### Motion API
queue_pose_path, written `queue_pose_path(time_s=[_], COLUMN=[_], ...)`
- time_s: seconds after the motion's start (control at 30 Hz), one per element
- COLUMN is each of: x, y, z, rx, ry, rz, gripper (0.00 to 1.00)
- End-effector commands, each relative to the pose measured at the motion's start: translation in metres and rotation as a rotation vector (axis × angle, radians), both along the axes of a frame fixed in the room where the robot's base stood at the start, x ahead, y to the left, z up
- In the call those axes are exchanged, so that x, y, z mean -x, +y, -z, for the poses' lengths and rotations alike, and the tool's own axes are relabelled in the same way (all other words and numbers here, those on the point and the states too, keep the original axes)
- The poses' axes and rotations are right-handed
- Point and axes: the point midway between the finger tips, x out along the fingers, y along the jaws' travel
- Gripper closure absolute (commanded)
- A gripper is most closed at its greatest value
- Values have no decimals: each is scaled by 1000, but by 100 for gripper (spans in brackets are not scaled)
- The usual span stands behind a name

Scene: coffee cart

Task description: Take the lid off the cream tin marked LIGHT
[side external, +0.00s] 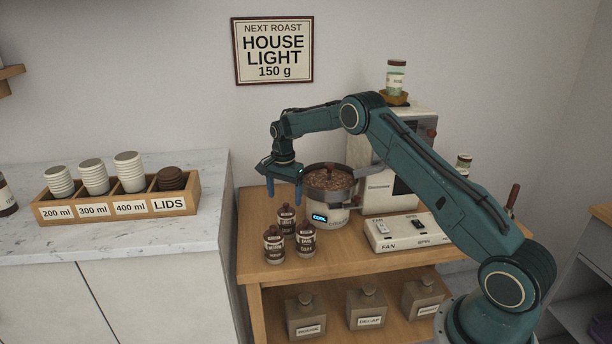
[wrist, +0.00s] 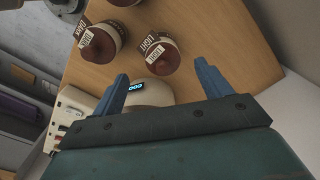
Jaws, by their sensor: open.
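The cream tin marked LIGHT (wrist: 151,43) has a brown lid (wrist: 163,59) and shows just beyond my fingertips in the wrist view. It appears to be the rear tin (side external: 286,223) of the group on the wooden cart in the side view, its lid on. A tin marked DARK (wrist: 87,39) stands beside it, also seen at the right of the group (side external: 305,243). A third tin (side external: 274,249) stands in front; its label is too small to read. My gripper (side external: 284,188) is open, fingers down and empty, above the rear tin and apart from it.
A metal bowl of beans (side external: 330,181) on a base with a lit display stands close right of my gripper. A switch box (side external: 405,231) is further right. The cart top (side external: 262,208) is bare left of the tins. A cup tray (side external: 117,211) sits on the left counter.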

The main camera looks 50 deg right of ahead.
Motion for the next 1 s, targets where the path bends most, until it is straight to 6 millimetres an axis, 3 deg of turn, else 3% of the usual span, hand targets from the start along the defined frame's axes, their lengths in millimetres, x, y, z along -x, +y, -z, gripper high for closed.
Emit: queue_pose_path(time_s=[0.5, 1.0], x=[-3, -3], y=[-6, -5], z=[47, 51], rx=[0, 0], ry=[1, 0], rz=[0, 0], gripper=[23, 23])
